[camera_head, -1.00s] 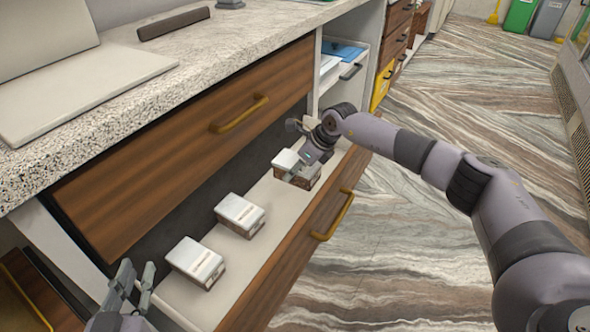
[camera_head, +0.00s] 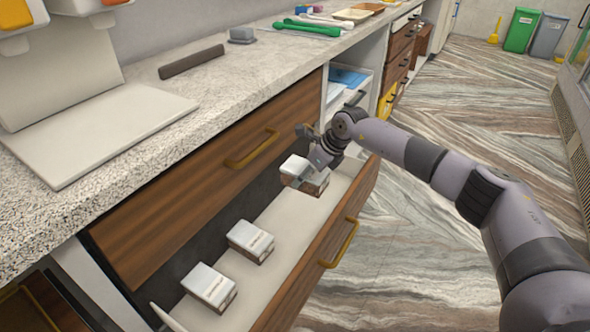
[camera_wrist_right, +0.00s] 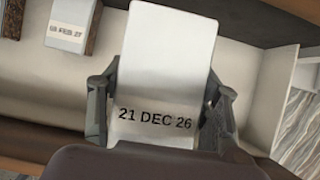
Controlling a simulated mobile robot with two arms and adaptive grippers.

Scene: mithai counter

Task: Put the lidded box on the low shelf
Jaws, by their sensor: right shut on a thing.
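The lidded box (camera_head: 315,187), with a white lid and brown sides, is in my right gripper (camera_head: 308,162) over the far end of the open drawer (camera_head: 289,207). In the right wrist view the box's white lid (camera_wrist_right: 163,60) reads "21 DEC 26". The right gripper's fingers (camera_wrist_right: 160,112) are shut on its two sides. The box looks raised a little above the drawer floor. My left gripper is not in view. I cannot tell for sure which surface is the low shelf.
Two similar boxes, one in the middle (camera_head: 250,240) and one nearer (camera_head: 209,287), stand in the drawer. A closed drawer front (camera_head: 200,205) and the speckled counter (camera_head: 225,100) are above. An open compartment with a blue item (camera_head: 347,78) lies beyond. The floor (camera_head: 420,260) at right is clear.

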